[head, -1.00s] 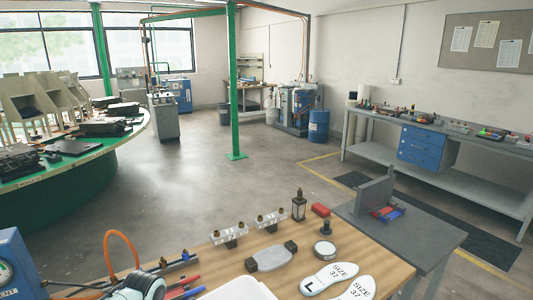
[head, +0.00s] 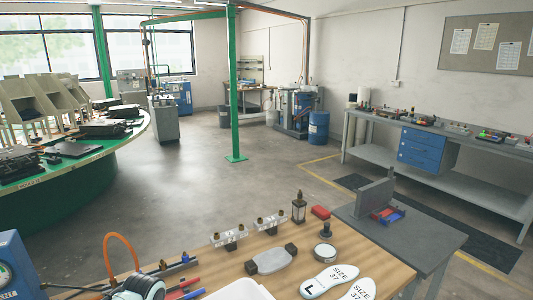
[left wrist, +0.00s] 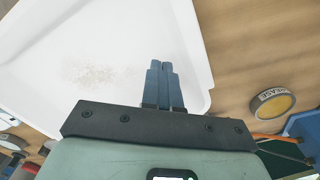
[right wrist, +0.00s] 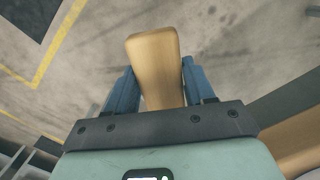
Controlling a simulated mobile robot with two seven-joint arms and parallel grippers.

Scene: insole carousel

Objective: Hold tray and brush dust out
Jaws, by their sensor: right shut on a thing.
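The white tray (head: 240,291) shows at the bottom edge of the head view. It fills much of the left wrist view (left wrist: 50,40), with a patch of pale brown dust (left wrist: 95,75) on its floor. My left gripper (left wrist: 161,66) is over the tray near its corner, fingers together; I see nothing between them. I cannot tell whether it touches the tray. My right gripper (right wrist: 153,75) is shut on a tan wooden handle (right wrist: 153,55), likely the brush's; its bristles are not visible. Neither gripper shows in the head view.
Open floor lies behind.

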